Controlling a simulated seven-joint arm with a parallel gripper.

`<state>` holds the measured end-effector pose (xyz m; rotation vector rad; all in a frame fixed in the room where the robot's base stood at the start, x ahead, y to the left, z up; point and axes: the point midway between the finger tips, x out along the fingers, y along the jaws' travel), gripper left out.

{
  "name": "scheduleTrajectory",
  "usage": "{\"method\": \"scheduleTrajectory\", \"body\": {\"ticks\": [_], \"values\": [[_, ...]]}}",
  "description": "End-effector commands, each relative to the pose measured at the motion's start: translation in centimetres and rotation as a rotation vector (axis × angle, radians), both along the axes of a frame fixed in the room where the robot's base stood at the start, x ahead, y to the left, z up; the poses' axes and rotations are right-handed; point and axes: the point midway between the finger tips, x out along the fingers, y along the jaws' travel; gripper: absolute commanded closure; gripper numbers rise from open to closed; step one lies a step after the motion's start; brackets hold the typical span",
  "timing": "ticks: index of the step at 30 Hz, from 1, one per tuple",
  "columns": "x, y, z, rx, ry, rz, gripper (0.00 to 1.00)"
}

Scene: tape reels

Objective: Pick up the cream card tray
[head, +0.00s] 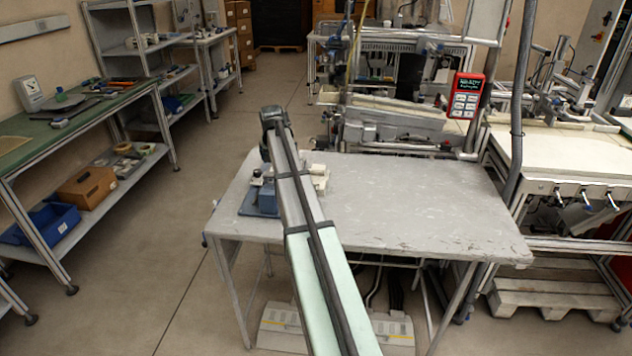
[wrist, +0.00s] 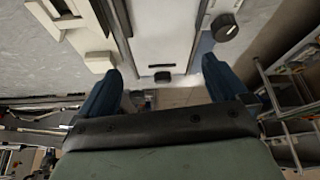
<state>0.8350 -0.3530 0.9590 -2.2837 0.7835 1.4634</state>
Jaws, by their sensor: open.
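A cream piece, which I take to be the cream card tray (head: 319,175), sits on the grey table just right of my arm in the head view. My arm hides part of it. In the wrist view a cream blocky part (wrist: 97,62) shows at the upper left, beside the left finger. A whitish panel with a small dark latch (wrist: 160,45) lies between the fingers' lines; I cannot tell whether it belongs to the tray. My gripper (wrist: 163,88) is open, with blue fingertips apart and nothing clearly held. Its fingertips are hidden in the head view.
A blue-grey unit (head: 262,201) with a dark knob (wrist: 224,27) stands close by, left of my arm in the head view. The grey table (head: 430,205) is clear to the right. A red handset (head: 466,96) is mounted behind it. A green-topped bench (head: 80,120) stands at left.

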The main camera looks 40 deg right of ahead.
Motion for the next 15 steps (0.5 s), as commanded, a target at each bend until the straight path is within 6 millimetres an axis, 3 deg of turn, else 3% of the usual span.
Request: {"method": "scheduleTrajectory", "body": {"ticks": [1,6,10,15], "values": [[-1.4,-2.4,0.8,0.008,0.001,-0.036,0.00],[-4.8,-7.4,2.4,0.036,0.012,-0.115,0.00],[-6.4,-9.4,3.2,0.047,0.015,-0.149,0.00],[-6.9,-10.5,2.8,0.053,0.019,-0.164,0.00]]}}
